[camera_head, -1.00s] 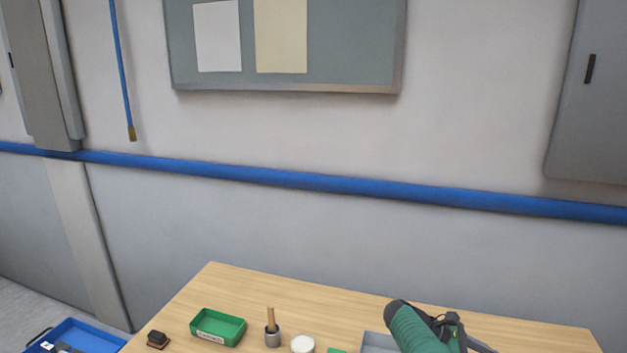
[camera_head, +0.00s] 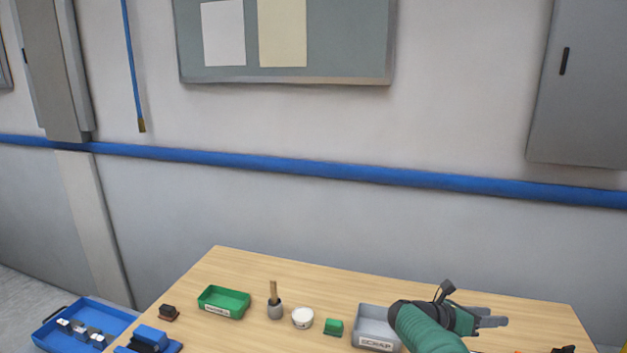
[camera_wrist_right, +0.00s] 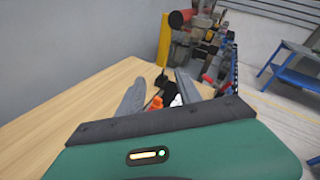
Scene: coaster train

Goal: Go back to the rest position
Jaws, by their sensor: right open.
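My right gripper (camera_head: 492,321) is at the right of the head view, above the wooden table (camera_head: 240,262), just right of the grey labelled tray. Its forearm is green and its fingers point right. In the right wrist view the two grey fingers of the right gripper (camera_wrist_right: 158,92) are apart with nothing held between them. Beyond them, an orange item (camera_wrist_right: 155,103) and a dark item lie on the table, partly hidden by the fingers. My left gripper does not show.
On the table stand a green tray (camera_head: 224,303), a wooden-handled tool in a grey cup (camera_head: 275,310), a white round container (camera_head: 302,318), a green block (camera_head: 334,327) and a grey tray (camera_head: 376,342). A blue train piece (camera_head: 150,338) and blue bin (camera_head: 60,320) are at left.

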